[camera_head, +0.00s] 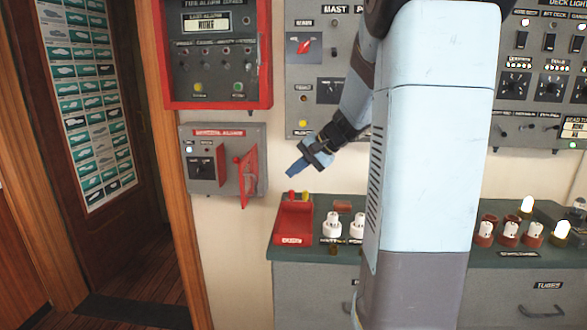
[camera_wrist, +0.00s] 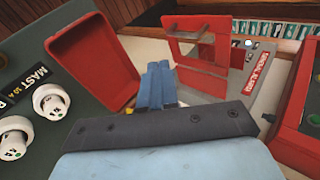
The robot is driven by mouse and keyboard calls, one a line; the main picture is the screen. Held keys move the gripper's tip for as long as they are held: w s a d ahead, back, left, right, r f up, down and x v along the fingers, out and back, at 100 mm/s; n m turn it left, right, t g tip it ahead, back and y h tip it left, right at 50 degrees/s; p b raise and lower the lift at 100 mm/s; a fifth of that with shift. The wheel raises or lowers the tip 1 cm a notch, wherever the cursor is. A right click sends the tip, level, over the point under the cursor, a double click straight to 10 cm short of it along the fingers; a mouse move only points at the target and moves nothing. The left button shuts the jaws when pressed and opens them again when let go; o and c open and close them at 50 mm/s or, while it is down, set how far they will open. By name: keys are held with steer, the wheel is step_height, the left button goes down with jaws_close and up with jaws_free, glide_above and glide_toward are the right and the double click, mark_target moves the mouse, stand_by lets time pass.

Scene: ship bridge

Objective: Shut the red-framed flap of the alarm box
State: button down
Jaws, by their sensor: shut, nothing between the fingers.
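The grey alarm box (camera_head: 198,137) is on the wall below a larger red-framed panel. Its red-framed flap (camera_head: 247,165) stands open, swung out from the right part of the box. My gripper (camera_head: 291,172) is shut and empty, to the right of the flap and apart from it in the head view. In the wrist view, the shut blue fingers (camera_wrist: 157,72) point toward the flap (camera_wrist: 177,24), which stands out from the box (camera_wrist: 264,92) with a see-through opening in its frame. The wrist view does not clearly show the gap between fingertips and flap.
A red bin (camera_head: 294,222) stands on the green counter (camera_head: 350,202) below my gripper; it is close left of the fingers in the wrist view (camera_wrist: 95,65). White-topped fuses (camera_head: 332,225) stand beside it. The red-framed panel (camera_head: 218,100) is above the box. Wall left of the bin is bare.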

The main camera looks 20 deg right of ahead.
steer(key=w+a+f, duration=0.4)
steer(key=w+a, duration=0.2)
steer(key=shift+a+f, duration=0.4)
stand_by(0.3)
